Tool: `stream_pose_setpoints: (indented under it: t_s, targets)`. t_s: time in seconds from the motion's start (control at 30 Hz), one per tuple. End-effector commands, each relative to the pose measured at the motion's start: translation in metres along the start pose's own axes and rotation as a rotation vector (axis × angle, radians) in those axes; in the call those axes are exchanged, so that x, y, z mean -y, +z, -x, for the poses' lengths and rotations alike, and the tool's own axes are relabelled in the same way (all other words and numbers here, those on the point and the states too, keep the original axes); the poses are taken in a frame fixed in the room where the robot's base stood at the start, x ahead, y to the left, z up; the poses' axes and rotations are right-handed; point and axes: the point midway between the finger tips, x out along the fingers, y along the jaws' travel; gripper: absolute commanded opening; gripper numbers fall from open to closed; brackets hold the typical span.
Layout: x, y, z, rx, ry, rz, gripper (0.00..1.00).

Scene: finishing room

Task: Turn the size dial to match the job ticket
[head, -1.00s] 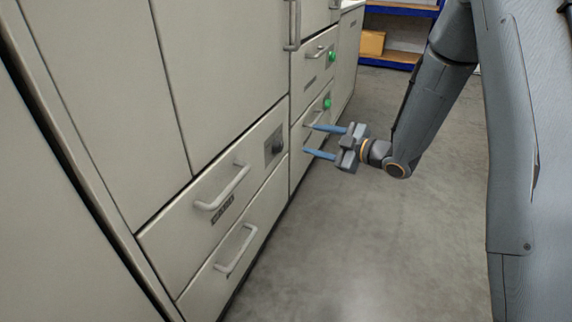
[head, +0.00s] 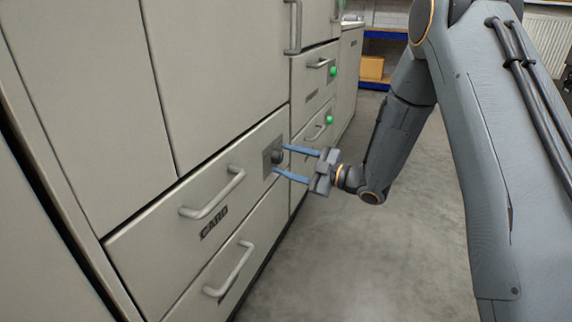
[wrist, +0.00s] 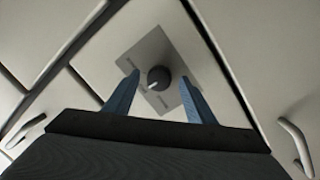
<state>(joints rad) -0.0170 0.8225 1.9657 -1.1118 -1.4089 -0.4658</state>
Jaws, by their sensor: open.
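The size dial is a dark round knob (head: 277,157) on a grey plate (head: 267,164) at the right end of a drawer front labelled CARD (head: 214,224). In the wrist view the knob (wrist: 158,78) has a white pointer mark directed down and left. Small markings on the plate are too small to read. My gripper (head: 281,159) is open, its two blue fingers pointing at the dial. In the wrist view the fingers (wrist: 157,100) stand on either side of the knob, with gaps visible. I cannot tell whether the tips touch the plate. No job ticket is readable here.
Bar handles stick out from the CARD drawer (head: 213,197) and the drawer below (head: 232,270). Further along are drawers with green buttons (head: 334,71). A blue shelf with a cardboard box (head: 371,68) stands behind. The floor (head: 350,265) beside the cabinets is clear.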

Motion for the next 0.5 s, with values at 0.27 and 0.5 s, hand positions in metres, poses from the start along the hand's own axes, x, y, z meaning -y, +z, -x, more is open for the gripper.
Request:
stream_pose_setpoints:
  t_s: [0.27,0.5]
  targets:
    - [-0.0005,-0.0002,-0.0061,0.001,0.000,0.000,0.50]
    - [-0.0005,-0.0002,-0.0060,0.001,0.000,0.000,0.25]
